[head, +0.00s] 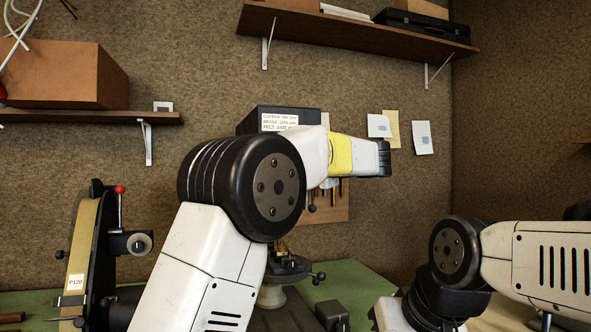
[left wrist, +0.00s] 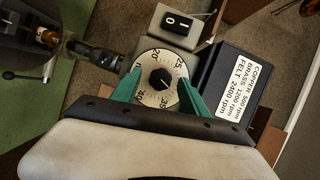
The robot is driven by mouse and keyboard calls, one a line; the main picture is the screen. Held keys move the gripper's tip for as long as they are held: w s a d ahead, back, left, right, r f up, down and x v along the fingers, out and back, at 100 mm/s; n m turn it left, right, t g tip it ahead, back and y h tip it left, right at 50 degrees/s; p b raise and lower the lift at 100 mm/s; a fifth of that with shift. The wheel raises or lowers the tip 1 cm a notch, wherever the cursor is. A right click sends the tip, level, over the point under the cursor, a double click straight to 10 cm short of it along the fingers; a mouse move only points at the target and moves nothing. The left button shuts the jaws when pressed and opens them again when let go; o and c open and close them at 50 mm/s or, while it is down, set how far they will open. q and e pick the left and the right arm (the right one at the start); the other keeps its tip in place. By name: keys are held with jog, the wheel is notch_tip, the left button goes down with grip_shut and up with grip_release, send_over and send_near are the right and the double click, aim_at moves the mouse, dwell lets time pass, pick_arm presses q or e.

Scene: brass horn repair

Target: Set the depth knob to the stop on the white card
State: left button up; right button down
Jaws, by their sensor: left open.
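The knob (left wrist: 162,79) is a small black knob in the middle of a round white dial (left wrist: 151,97) in the left wrist view. Printed numbers, among them 20, 25, 35 and 40, ring the dial. Its exact pointer setting is too small to read surely. My left gripper (left wrist: 160,76) has its two green fingers open, one on each side of the knob, over the dial; contact cannot be told. A white card (left wrist: 234,82) on a black box lists copper, brass and felt with rpm values; it also shows in the head view (head: 280,122). My right gripper is out of view.
A grey switch box (left wrist: 176,23) marked 0 and 1 adjoins the dial. The black box (head: 292,113) stands beside it. A belt sander (head: 85,250) labelled P120 is at the left. Paper notes (head: 422,137) hang on the wall; shelves (head: 360,30) are above.

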pick_arm(q)
jog(key=v, duration=0.7)
jog(key=shift+s+d, duration=0.3)
jog(key=s+a+f+n+g+h, duration=0.1)
jog(key=s+a+f+g+h, duration=0.2)
jog(key=a+f, duration=0.45)
jog(key=s+a+f+g+h, duration=0.25)
jog(key=a+f, duration=0.25)
jog(key=a, duration=0.6)
jog(key=s+f+n+h, duration=0.2)
jog(key=s+f, duration=0.3)
jog(key=s, duration=0.3)
jog(key=s+a+f+n+g+h, duration=0.1)
jog(key=s+f+n+h, duration=0.1)
jog(key=s+f, duration=0.3)
jog(key=s+f+n+h, duration=0.2)
jog(key=s+f, duration=0.3)
jog(key=s, duration=0.6)
jog(key=shift+s+a+f+n+h, duration=0.3)
jog(key=shift+a+n+h, duration=0.1)
jog(key=shift+h, duration=0.45)
